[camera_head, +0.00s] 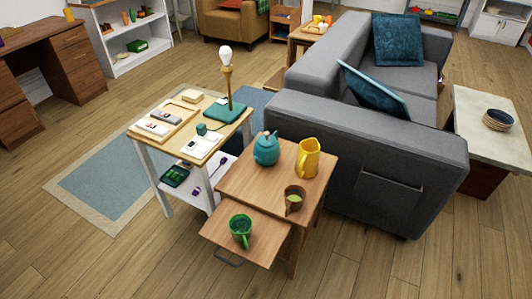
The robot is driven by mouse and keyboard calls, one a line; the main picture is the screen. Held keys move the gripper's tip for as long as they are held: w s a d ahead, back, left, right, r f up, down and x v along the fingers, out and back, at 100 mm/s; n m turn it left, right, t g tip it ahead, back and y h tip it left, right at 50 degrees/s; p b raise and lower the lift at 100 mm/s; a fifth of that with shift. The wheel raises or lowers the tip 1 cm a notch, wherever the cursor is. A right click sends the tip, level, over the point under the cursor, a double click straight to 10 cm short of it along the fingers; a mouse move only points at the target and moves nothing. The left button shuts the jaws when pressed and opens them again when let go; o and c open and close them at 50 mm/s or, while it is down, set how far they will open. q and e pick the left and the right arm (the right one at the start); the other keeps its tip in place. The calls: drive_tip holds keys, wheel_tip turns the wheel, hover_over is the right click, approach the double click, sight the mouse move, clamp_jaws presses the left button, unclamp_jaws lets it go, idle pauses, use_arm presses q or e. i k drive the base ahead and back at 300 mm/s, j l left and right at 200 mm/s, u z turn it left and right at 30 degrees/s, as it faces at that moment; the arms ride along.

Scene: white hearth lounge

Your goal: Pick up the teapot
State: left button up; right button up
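A teal teapot (266,149) with a lid and a handle stands upright on the top of a small wooden side table (255,192). It is near the table's back left part, beside a yellow pitcher (308,158). Neither of my grippers shows in the head view, so their state cannot be seen. Nothing touches the teapot from my side.
A brown cup (294,198) stands in front of the pitcher. A taller white-legged table (158,178) with a lamp (227,80) is left; a grey sofa (350,128) is close behind right.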

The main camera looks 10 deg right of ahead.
sight(266, 157)
drive_tip(key=l+u, duration=0.2)
drive_tip(key=u, duration=0.45)
drive_tip(key=i+l+u, duration=0.1)
drive_tip(key=l+u, duration=0.2)
drive_tip(key=l, duration=0.35)
drive_tip(key=l+u, duration=0.3)
drive_tip(key=l, duration=1.1)
drive_tip(key=k+l+u, duration=0.1)
drive_tip(key=l, duration=0.65)
drive_tip(key=k+l+u, duration=0.1)
drive_tip(key=l, duration=0.65)
